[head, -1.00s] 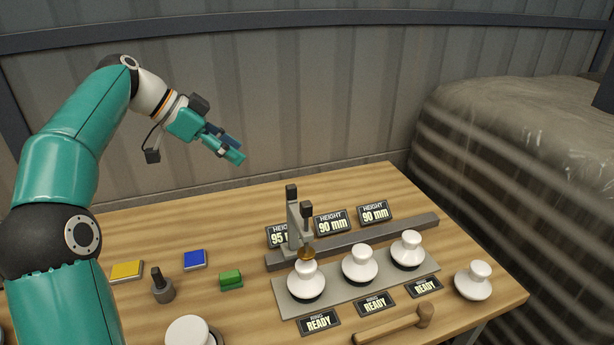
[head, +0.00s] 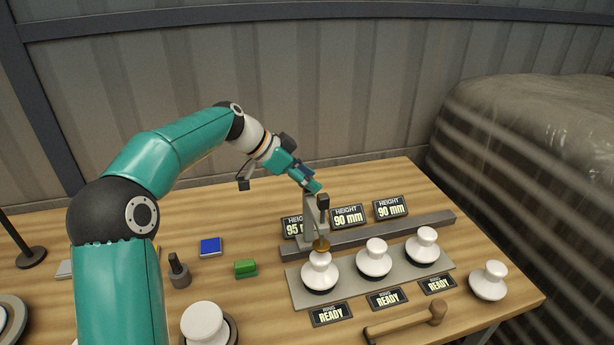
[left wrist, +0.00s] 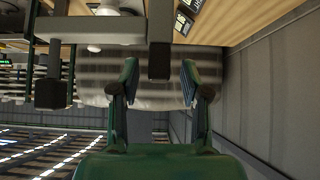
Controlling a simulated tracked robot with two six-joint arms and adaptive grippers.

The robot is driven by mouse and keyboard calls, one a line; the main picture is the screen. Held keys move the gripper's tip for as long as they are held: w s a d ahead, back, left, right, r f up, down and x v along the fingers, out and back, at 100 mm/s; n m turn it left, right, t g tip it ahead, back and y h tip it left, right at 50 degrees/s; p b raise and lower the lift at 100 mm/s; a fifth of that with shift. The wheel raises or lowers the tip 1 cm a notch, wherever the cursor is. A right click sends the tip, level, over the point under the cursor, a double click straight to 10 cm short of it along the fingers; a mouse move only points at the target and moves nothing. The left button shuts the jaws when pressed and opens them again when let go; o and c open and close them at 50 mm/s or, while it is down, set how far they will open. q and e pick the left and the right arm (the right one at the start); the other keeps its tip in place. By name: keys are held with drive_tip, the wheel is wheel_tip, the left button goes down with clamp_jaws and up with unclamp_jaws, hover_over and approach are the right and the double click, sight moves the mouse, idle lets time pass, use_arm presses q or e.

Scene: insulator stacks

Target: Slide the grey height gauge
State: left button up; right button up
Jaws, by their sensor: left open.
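The grey height gauge (head: 309,218) stands on a dark grey rail (head: 370,236) on the table. It has black knobs and a brass tip (head: 321,245) just above the leftmost of the white insulators (head: 320,270) on the grey plate; I cannot tell whether they touch. My left gripper (head: 312,183) is at the gauge's top and hides its rear knob in the head view. In the left wrist view the gripper (left wrist: 159,76) is open, with a black knob (left wrist: 159,62) of the gauge in line with the gap between its fingers. My right gripper is out of view.
Height signs (head: 348,216) stand behind the rail and READY signs (head: 386,299) before the plate. A mallet (head: 405,320) and a loose insulator (head: 488,281) lie at the front right. A green block (head: 245,268) and a blue pad (head: 210,246) are left of the gauge.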

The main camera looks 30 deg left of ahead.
use_arm(q)
drive_tip(key=shift+w+d+f, duration=0.1)
drive_tip(key=shift+d+f, duration=0.05)
clamp_jaws()
